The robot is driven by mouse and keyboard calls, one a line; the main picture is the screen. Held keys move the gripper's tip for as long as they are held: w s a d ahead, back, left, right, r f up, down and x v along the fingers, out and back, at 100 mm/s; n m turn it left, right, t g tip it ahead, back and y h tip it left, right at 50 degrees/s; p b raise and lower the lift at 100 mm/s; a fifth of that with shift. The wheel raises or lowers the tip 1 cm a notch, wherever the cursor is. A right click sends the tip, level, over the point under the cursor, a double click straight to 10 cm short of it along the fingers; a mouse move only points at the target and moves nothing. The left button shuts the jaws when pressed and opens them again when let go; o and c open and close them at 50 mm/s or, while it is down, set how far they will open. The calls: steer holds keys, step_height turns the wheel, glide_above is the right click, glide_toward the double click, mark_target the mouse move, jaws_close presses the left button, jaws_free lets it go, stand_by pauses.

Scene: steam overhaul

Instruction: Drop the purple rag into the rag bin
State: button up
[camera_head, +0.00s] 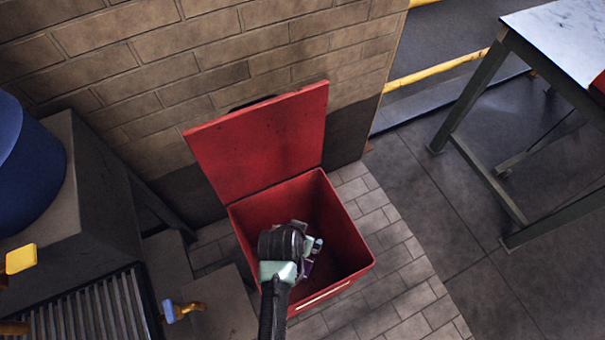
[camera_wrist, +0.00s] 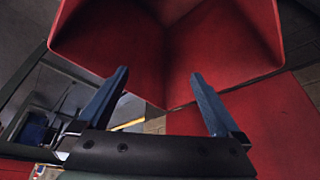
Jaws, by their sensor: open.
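The red rag bin (camera_head: 346,232) stands on the pale tiled floor against the brick wall. Its lid (camera_head: 258,142) is open and leans back toward the wall. My gripper (camera_head: 312,246) is over the bin's opening, pointing down into it. In the wrist view the two fingers (camera_wrist: 159,74) are spread with nothing between them, and the bin's red walls (camera_wrist: 112,48) show beyond.
A grey cabinet with a blue rounded object (camera_head: 28,160) stands at the left. A slatted grate (camera_head: 85,308) and a blue and orange fitting (camera_head: 180,311) are at lower left. A marble-topped table (camera_head: 565,35) stands at upper right. The dark floor between bin and table is clear.

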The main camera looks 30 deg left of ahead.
steer(key=v, duration=0.7)
steer(key=shift+r, duration=0.2)
